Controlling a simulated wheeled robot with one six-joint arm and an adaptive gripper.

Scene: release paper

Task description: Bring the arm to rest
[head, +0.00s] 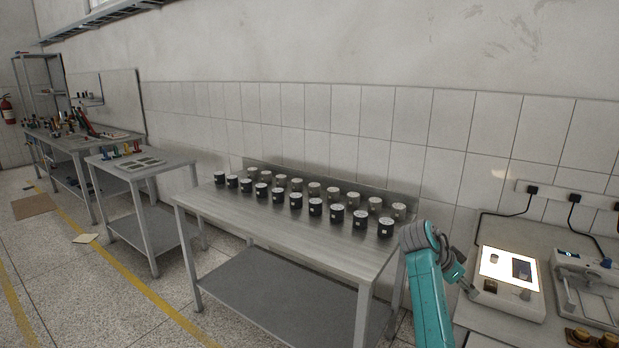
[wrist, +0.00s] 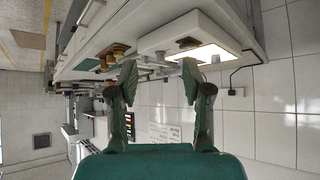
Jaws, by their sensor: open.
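My arm (head: 426,285) is teal and stands at the lower right of the head view, folded up in front of the right end of the metal table. My gripper (wrist: 160,72) shows in the wrist view with its two green fingers spread apart and nothing between them. The gripper end is near the lit device in the head view.
To the right, a bench carries a lit light box (head: 509,268) and a white device (head: 588,285). A smaller table (head: 118,168) and a cluttered bench stand left. The speckled floor in front is open.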

